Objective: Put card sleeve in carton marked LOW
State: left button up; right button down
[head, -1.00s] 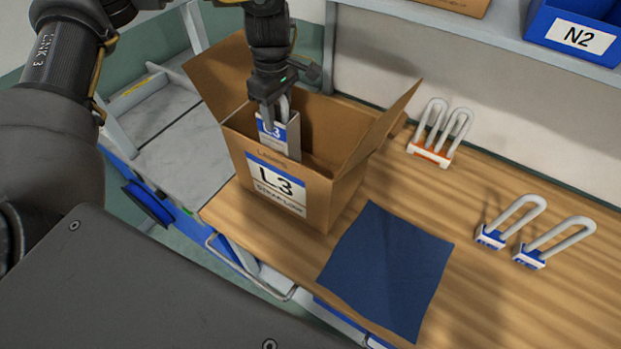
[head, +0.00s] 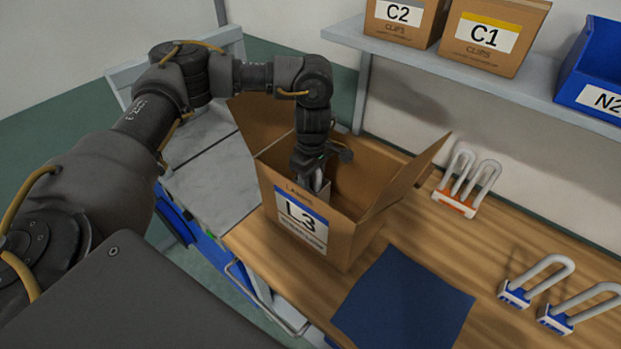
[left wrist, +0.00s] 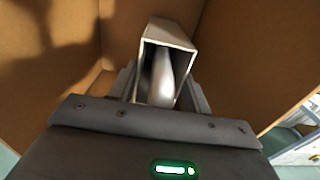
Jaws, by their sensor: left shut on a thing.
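The open cardboard carton (head: 350,240) stands on the wooden bench, with a white and blue label reading L3 on its front. The smaller line under L3 is too small to read surely. My left gripper (head: 312,178) points down into the carton, shut on the card sleeve (head: 323,190). The sleeve is mostly hidden by the carton's front wall. In the left wrist view the sleeve (left wrist: 180,35) is a pale, open-ended tube between my fingers (left wrist: 160,88), with a smooth grey-white piece inside it. Brown carton walls surround it. My right gripper is out of view.
A dark blue cloth (head: 400,300) lies in front of the carton. An orange-based double-loop piece (head: 463,190) and two blue-based loops (head: 535,280) stand to the right. A shelf (head: 440,70) behind carries cartons C2 (head: 400,15) and C1 (head: 490,35) and blue bin N2 (head: 600,70).

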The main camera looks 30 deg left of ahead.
pick_arm(q)
jog(key=shift+w+a+f, duration=0.1)
jog(key=shift+a+f, duration=0.05)
jog(key=shift+f, duration=0.35)
jog(key=shift+f, duration=0.2)
jog(key=o, duration=1.3)
jog(key=shift+r, duration=0.1)
